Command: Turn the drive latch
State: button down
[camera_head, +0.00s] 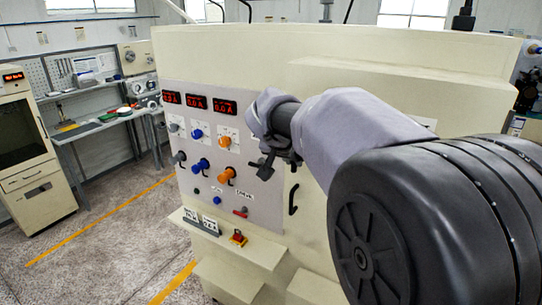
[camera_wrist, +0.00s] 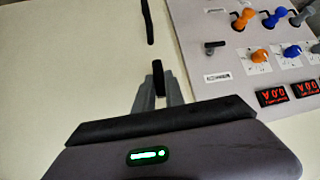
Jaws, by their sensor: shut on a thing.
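My gripper (camera_wrist: 159,88) is in the wrist view, with its two grey fingers closed on a narrow black handle. I take this handle to be the drive latch (camera_wrist: 157,72); it stands out from the cream cabinet face, and its long side runs roughly up and down in that view. The fingers hold it from both sides.
A long black pull handle (camera_head: 293,199) is close by; it also shows in the wrist view (camera_wrist: 149,22). The control panel (camera_head: 262,210) beside it carries knobs, red displays and a black lever (camera_wrist: 213,46). A ledge (camera_head: 225,246) with a red-yellow button juts out below.

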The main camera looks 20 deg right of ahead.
jog(key=shift+f, duration=0.2)
dwell(0.4)
jog(key=c, duration=1.4)
grip_release()
jog(key=shift+w, duration=0.1)
jog(key=shift+r, duration=0.1)
jog(key=v, duration=1.7)
jog(key=shift+a+r+p, duration=0.15)
jog(key=shift+a+p, duration=0.2)
jog(key=s+a+f+n+y+b, duration=0.1)
jog(key=s+a+f+b, duration=0.3)
jog(key=f, duration=1.1)
jog(key=s+a+f+n+y+b, duration=0.1)
jog(key=s+a+f+y+b, duration=0.2)
jog(key=s+f+b, duration=0.7)
jog(key=s+a+f+n+g+y+b, duration=0.1)
jog(key=s+a+f+y+b, duration=0.2)
jog(key=f, duration=1.9)
jog(key=s+a+b, duration=0.1)
jog(key=s+b, duration=0.3)
jog(key=b, duration=0.5)
jog(key=shift+a+n+y+b, duration=0.3)
jog(key=shift+a+n+b, duration=0.05)
jog(key=shift+n+b, duration=0.05)
